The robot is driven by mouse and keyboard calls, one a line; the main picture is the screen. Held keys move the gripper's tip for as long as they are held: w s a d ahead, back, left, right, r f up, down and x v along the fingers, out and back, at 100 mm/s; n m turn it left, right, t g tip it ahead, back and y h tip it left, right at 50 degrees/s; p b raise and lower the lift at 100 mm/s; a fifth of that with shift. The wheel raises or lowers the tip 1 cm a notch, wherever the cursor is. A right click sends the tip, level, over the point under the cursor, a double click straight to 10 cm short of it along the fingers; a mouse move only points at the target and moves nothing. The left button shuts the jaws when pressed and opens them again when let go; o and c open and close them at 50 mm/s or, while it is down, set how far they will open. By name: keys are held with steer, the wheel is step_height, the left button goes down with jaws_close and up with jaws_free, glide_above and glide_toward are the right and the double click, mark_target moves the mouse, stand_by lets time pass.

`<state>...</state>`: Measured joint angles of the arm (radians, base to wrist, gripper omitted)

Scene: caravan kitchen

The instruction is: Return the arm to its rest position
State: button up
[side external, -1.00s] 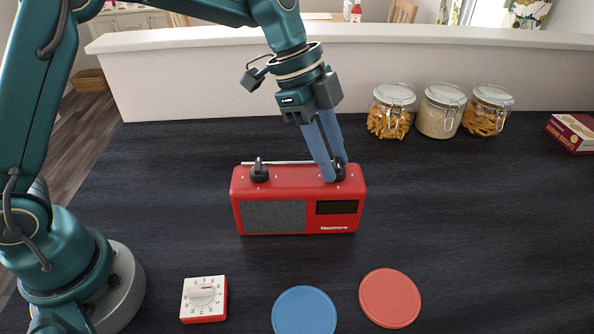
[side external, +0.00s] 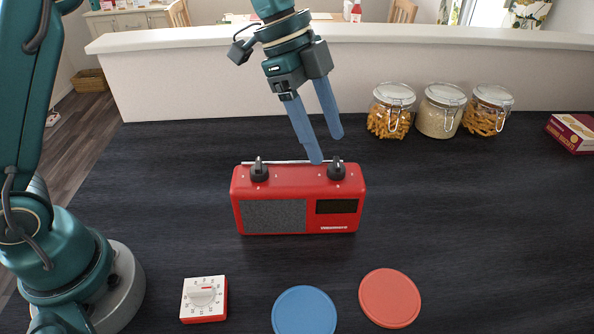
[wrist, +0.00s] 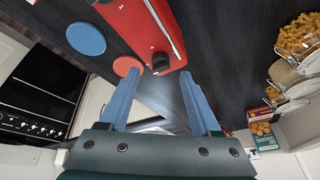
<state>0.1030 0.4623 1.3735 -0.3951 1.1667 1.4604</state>
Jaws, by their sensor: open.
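My gripper (side external: 329,150) is open and empty, its two blue fingers pointing down above the red radio (side external: 270,218). The radio stands upright on the dark worktop, with a black knob at each end of its top. The right knob (side external: 336,170) is just below the fingertips and looks clear of them. In the wrist view the gripper (wrist: 160,85) has its fingers spread wide. The radio (wrist: 140,30) and one black knob (wrist: 160,63) show beyond them, with nothing between the fingers.
A kitchen timer (side external: 204,299), a blue disc (side external: 304,312) and a red disc (side external: 390,298) lie in front of the radio. Three glass jars (side external: 440,112) stand by the low white wall (side external: 200,85). A small box (side external: 572,133) lies far right. The worktop right of the radio is clear.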

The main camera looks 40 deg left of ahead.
steer(key=shift+s+a+r, duration=0.1)
steer(key=shift+a+r, duration=0.15)
steer(key=shift+r, duration=0.25)
steer(key=shift+r, duration=0.35)
steer(key=s+a+r+n+t+y, duration=0.1)
steer(key=s+a+r+n+t, duration=0.1)
steer(key=s+a+n, duration=0.3)
steer(key=s+a+r+n+t+y, duration=0.2)
steer(key=s+r, duration=0.1)
steer(key=s, duration=0.5)
steer(key=s+a+f+n+y, duration=0.1)
steer(key=s+a+f+n, duration=0.2)
steer(key=n, duration=0.6)
step_height(320, 180, down, 4)
steer(key=shift+s+a+r, duration=0.15)
steer(key=shift+s+a, duration=0.05)
steer(key=shift+s, duration=0.75)
steer(key=shift+n, duration=0.3)
